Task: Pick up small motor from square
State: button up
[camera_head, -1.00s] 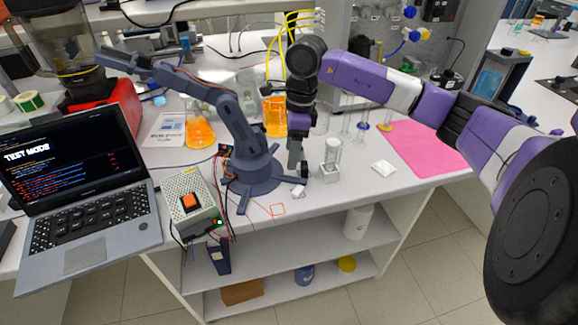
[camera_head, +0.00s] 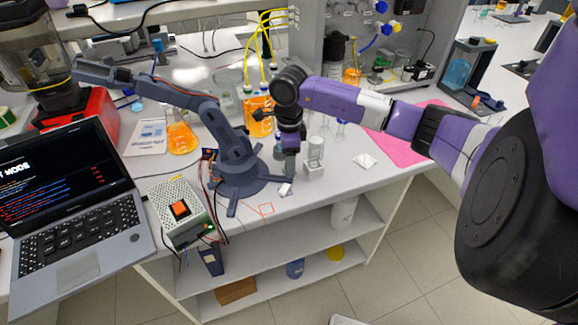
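A thin red square outline (camera_head: 266,209) is marked on the white bench near its front edge, and the inside looks bare. A small whitish object (camera_head: 285,190) lies just right of and behind the square. It may be the small motor, but it is too small to tell. My gripper (camera_head: 290,176) points down right above this object, behind and to the right of the square. The fingers are seen small and dark, so their opening and any contact with the object cannot be made out.
A dark blue desktop arm (camera_head: 238,160) stands close left of my gripper. A white block with a clear cylinder (camera_head: 314,165) is close on the right. A power supply box (camera_head: 178,210) with wires, a laptop (camera_head: 75,200) and an orange flask (camera_head: 181,136) are further left. A pink mat (camera_head: 405,145) lies right.

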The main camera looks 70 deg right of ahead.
jog(key=shift+c, duration=0.2)
grip_shut()
jog(key=shift+r, duration=0.1)
